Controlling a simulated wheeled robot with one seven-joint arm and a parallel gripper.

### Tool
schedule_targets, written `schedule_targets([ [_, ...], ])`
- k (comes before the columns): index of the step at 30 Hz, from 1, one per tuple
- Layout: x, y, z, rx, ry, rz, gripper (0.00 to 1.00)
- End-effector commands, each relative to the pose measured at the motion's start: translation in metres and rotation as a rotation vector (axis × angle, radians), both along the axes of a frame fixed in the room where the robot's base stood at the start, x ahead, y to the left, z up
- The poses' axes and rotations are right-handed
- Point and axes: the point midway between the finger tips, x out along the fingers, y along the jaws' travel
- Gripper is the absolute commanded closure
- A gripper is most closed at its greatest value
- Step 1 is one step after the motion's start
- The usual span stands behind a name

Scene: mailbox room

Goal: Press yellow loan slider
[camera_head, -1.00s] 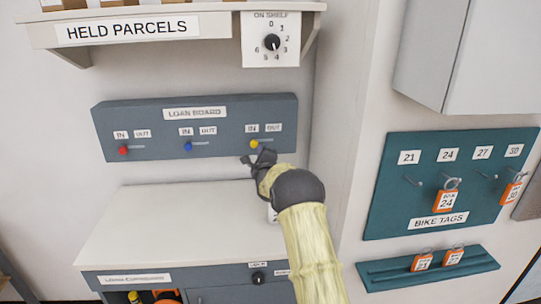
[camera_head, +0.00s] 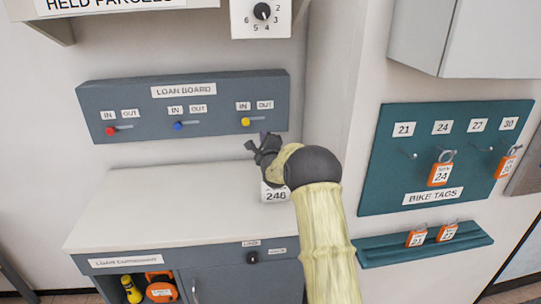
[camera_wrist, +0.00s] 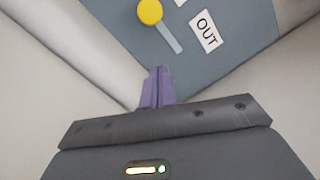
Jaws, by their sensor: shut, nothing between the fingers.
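The yellow loan slider (camera_head: 245,122) sits at the IN end of its short slot, on the right of the grey loan board (camera_head: 232,89). In the wrist view the yellow knob (camera_wrist: 150,12) is at the top, with its pale slot running down toward the OUT label (camera_wrist: 206,31). My gripper (camera_head: 262,148) is shut and empty, below and a little right of the yellow slider. Its fingertips also show in the wrist view (camera_wrist: 158,84), apart from the knob.
A red slider (camera_head: 111,130) and a blue slider (camera_head: 179,126) are further left on the board. Below is a white countertop (camera_head: 150,200) with clear room. The bike tags board (camera_head: 400,170) hangs on the right wall.

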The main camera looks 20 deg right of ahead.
Motion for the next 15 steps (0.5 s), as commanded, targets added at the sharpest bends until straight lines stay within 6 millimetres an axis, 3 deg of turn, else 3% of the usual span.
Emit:
schedule_targets([
  [15, -0.069, 0.002, -0.009, 0.000, 0.002, -0.006, 1.00],
])
